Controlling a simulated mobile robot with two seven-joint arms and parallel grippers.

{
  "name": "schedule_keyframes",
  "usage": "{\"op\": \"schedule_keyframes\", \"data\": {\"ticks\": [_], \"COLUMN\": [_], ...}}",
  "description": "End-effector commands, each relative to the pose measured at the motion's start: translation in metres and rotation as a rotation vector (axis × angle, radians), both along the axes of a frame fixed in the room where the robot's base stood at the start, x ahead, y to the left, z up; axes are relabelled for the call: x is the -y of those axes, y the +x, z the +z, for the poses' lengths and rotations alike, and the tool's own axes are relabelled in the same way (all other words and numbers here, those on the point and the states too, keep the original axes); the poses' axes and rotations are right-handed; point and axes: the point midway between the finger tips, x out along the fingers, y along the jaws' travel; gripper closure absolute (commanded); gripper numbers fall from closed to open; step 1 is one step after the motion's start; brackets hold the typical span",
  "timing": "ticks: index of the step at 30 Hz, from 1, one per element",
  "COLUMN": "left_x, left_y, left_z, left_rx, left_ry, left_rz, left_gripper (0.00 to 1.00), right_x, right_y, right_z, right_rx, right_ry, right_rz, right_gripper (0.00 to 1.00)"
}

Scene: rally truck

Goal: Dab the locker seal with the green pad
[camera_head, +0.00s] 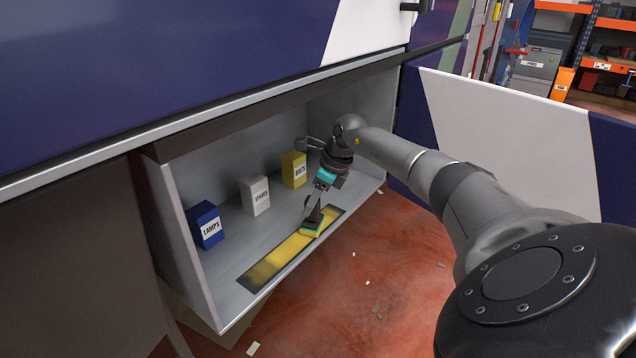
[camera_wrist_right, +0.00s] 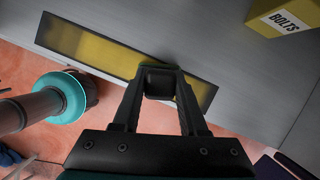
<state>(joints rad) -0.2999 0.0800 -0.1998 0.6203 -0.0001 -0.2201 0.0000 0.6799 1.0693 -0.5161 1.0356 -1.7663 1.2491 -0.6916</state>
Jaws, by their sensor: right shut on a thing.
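The locker seal (camera_head: 272,263) is a long yellow strip with a dark border on the locker floor, near its front edge. Its yellow is patchy. It also shows in the wrist view (camera_wrist_right: 100,48). My right gripper (camera_head: 317,197) is shut on the dark handle of the green pad (camera_head: 312,229), above the strip's far right end. The pad has a green edge and points down at the strip. I cannot tell whether it touches. In the wrist view the fingers close on a dark block (camera_wrist_right: 160,83), and the pad's underside is hidden. My left gripper is not in view.
Inside the open locker stand a blue LAMPS box (camera_head: 205,225), a white box (camera_head: 255,195) and a yellow BOLTS box (camera_head: 293,170), behind the strip. The locker's side wall (camera_head: 185,245) rises at left. An open panel (camera_head: 500,125) stands at right.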

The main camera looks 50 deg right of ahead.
Motion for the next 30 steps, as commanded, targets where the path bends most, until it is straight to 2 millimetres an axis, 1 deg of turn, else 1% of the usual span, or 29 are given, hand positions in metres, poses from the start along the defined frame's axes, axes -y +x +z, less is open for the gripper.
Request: {"op": "schedule_keyframes", "data": {"ticks": [1,8,15,19,24,30], "left_x": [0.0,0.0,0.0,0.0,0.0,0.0], "left_y": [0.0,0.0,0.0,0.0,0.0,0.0], "left_z": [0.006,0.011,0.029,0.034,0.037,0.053], "left_rx": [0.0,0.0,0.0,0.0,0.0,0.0], "left_ry": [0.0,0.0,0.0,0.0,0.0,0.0], "left_rz": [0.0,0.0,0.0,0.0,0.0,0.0], "left_gripper": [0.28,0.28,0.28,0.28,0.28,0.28], "right_x": [-0.003,-0.011,-0.032,-0.04,-0.045,-0.063], "right_y": [-0.001,-0.001,-0.003,-0.004,-0.004,-0.007], "right_z": [0.002,0.0,0.0,-0.002,-0.003,-0.001], "right_rx": [-0.001,0.0,-0.002,-0.003,-0.003,-0.007], "right_ry": [0.0,0.001,0.001,0.003,0.002,0.004], "right_rz": [0.0,0.0,0.003,0.002,0.002,0.005], "right_gripper": [1.0,1.0,1.0,1.0,1.0,1.0]}}
